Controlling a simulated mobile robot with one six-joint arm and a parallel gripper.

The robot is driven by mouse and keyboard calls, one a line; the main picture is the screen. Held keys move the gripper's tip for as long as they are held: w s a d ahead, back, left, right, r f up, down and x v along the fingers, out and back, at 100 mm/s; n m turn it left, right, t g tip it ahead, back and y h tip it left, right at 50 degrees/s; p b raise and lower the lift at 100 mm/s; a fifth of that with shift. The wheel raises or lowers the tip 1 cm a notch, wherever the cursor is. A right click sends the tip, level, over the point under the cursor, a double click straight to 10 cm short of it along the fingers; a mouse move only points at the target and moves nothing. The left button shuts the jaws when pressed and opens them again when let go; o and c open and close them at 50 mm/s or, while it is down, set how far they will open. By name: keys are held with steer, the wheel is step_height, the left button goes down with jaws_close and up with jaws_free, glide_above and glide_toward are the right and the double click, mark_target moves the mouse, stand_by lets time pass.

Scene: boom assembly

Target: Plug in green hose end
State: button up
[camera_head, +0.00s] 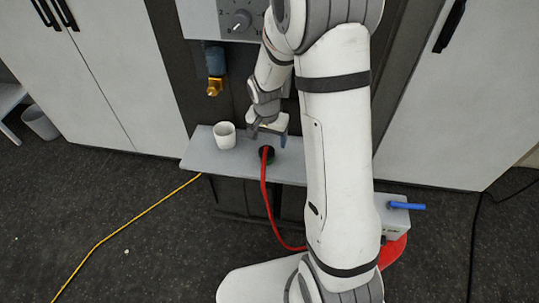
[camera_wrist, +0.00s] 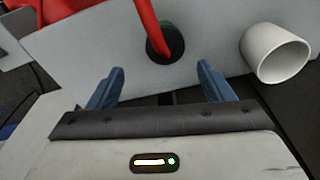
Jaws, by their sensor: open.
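A red hose (camera_head: 265,192) rises from the floor to a black round fitting (camera_head: 267,153) at the grey shelf. In the wrist view the red hose (camera_wrist: 146,18) meets the black fitting (camera_wrist: 152,46), with a little green (camera_wrist: 166,23) beside it. I cannot tell whether this green is the hose end. My gripper (camera_head: 269,133) is open and empty above the shelf, just behind the fitting in the head view. Its blue fingers (camera_wrist: 160,85) show apart in the wrist view, with the fitting beyond them. A brass connector (camera_head: 214,87) hangs under a blue cylinder at upper left.
A white cup (camera_head: 225,135) stands on the grey shelf (camera_head: 200,152), left of my gripper; it also shows in the wrist view (camera_wrist: 274,53). A grey box with a blue handle (camera_head: 406,206) is at right. A yellow cable (camera_head: 130,220) lies on the floor. My arm hides part of the shelf.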

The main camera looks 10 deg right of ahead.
mark_target(267, 149)
steer(key=shift+f, duration=0.35)
steer(key=shift+a+f+p, duration=0.15)
steer(key=shift+f+p, duration=0.2)
steer(key=shift+f, duration=1)
steer(key=shift+a+f+p, duration=0.15)
steer(key=shift+f+p, duration=0.15)
steer(key=shift+f, duration=1)
steer(key=shift+c, duration=0.4)
steer(key=c, duration=0.9)
